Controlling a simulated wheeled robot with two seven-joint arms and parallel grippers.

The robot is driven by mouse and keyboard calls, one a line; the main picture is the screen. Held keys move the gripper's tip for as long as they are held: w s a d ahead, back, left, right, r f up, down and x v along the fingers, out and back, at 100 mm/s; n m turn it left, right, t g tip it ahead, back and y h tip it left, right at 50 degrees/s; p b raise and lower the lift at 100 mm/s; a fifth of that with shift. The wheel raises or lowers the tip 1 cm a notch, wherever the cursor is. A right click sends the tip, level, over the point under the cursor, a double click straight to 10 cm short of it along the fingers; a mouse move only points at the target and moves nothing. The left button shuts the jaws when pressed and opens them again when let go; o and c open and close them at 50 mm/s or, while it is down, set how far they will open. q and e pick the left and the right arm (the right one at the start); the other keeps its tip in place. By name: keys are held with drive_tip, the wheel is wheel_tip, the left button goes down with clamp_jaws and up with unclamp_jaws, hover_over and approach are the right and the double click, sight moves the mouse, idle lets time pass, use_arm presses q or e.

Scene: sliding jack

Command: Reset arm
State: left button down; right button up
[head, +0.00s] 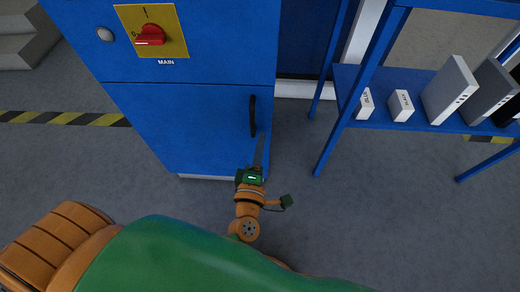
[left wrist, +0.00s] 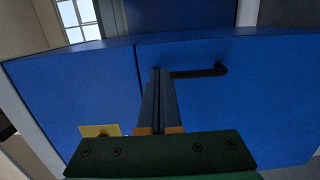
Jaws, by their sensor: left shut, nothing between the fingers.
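My left gripper (head: 261,152) is in front of the lower door of the blue cabinet (head: 170,125), near the door's right edge. Its two thin fingers are together with nothing between them. In the left wrist view the closed fingers (left wrist: 158,72) point at the blue cabinet front, and the black handle (left wrist: 200,72) shows just right of their tips. In the head view the black handle (head: 252,116) is upright, just above the fingertips. I cannot tell whether they touch it. My right gripper is not in view.
A red rotary switch (head: 150,36) sits on a yellow plate marked MAIN above the door. At the right, a blue shelf (head: 385,118) holds several white and grey boxes. Yellow-black floor tape (head: 60,118) lies left of the cabinet. Grey floor between cabinet and shelf is clear.

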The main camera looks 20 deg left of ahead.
use_arm(q)
drive_tip(key=s+d+f+m+g+h, duration=0.2)
drive_tip(key=s+f+m+h, duration=0.1)
drive_tip(key=f+m, duration=0.3)
drive_tip(key=s+d+f+m+g+h, duration=0.2)
drive_tip(key=f+m, duration=0.2)
drive_tip(key=f, duration=0.3)
drive_tip(key=s+a+f+m+g, duration=0.2)
drive_tip(key=s+f+m+g, duration=0.2)
drive_tip(key=s+f, duration=0.35)
drive_tip(key=s+a+f+m+g, duration=0.2)
drive_tip(key=s+f+m+g, duration=0.3)
drive_tip(key=f, duration=0.4)
drive_tip(key=s+a+f+m+g+y, duration=0.1)
drive_tip(key=s+a+f+m+g, duration=0.2)
drive_tip(key=s, duration=0.4)
drive_tip(key=s+a+f+g+y, duration=0.1)
drive_tip(key=s+a+f, duration=0.1)
drive_tip(key=s+a, duration=0.3)
wheel_tip(320, 180, up, 18)
drive_tip(key=s+d+p, duration=0.1)
drive_tip(key=p, duration=1.6)
drive_tip(key=shift+s+f+p, duration=0.15)
drive_tip(key=shift+f+p, duration=0.1)
drive_tip(key=shift+p, duration=0.05)
drive_tip(key=shift+m, duration=0.3)
